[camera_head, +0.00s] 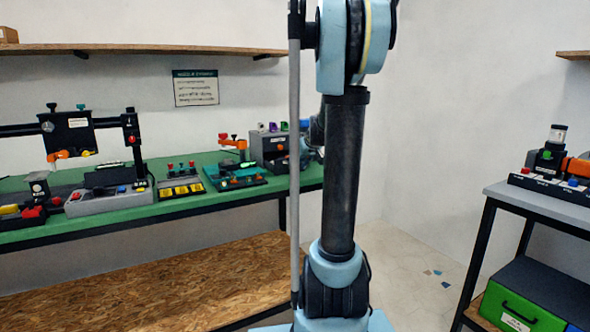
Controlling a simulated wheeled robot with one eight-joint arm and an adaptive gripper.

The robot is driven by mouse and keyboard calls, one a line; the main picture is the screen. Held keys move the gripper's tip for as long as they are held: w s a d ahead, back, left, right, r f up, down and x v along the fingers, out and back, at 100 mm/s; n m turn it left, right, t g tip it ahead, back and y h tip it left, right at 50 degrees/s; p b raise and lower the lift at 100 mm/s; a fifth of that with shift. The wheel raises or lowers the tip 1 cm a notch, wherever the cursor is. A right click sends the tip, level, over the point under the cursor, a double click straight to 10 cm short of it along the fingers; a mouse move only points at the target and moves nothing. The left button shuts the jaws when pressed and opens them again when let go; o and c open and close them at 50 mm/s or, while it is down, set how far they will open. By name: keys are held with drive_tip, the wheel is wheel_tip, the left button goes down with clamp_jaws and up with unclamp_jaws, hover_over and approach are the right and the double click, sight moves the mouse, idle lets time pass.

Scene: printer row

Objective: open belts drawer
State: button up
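A green-fronted drawer unit (508,312) with a dark handle and a small white label sits low under the grey table at the right. Its front looks shut, and its lower part is cut off by the frame's bottom edge. The label is too small to read, so I cannot tell whether it is the belts drawer. My arm stands upright in the middle of the view, well to the left of this drawer. My gripper cannot be made out in this view.
A grey-topped table (550,206) with dark legs stands at the right, small devices on it. A long green workbench (150,215) with several devices runs along the left wall, a wooden shelf board (140,290) below. Pale floor (415,275) is open between them.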

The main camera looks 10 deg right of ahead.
drive_tip(key=v, duration=0.7)
drive_tip(key=shift+s+r, duration=0.1)
drive_tip(key=shift+r, duration=0.05)
drive_tip(key=s+a+f+m+g+h, duration=0.1)
drive_tip(key=s+f+g, duration=0.1)
drive_tip(key=s+f, duration=0.5)
drive_tip(key=s+a+f+m+g+h, duration=0.1)
drive_tip(key=s+f, duration=0.6)
drive_tip(key=s, duration=1.1)
drive_tip(key=s+a+f+m+g, duration=0.1)
drive_tip(key=s+a+f+g, duration=0.2)
drive_tip(key=s+f, duration=0.4)
drive_tip(key=s, duration=0.5)
drive_tip(key=shift+s+a+f+h, duration=0.25)
drive_tip(key=shift+s+h, duration=0.15)
drive_tip(key=shift+w+f, duration=0.2)
drive_tip(key=shift+w, duration=0.25)
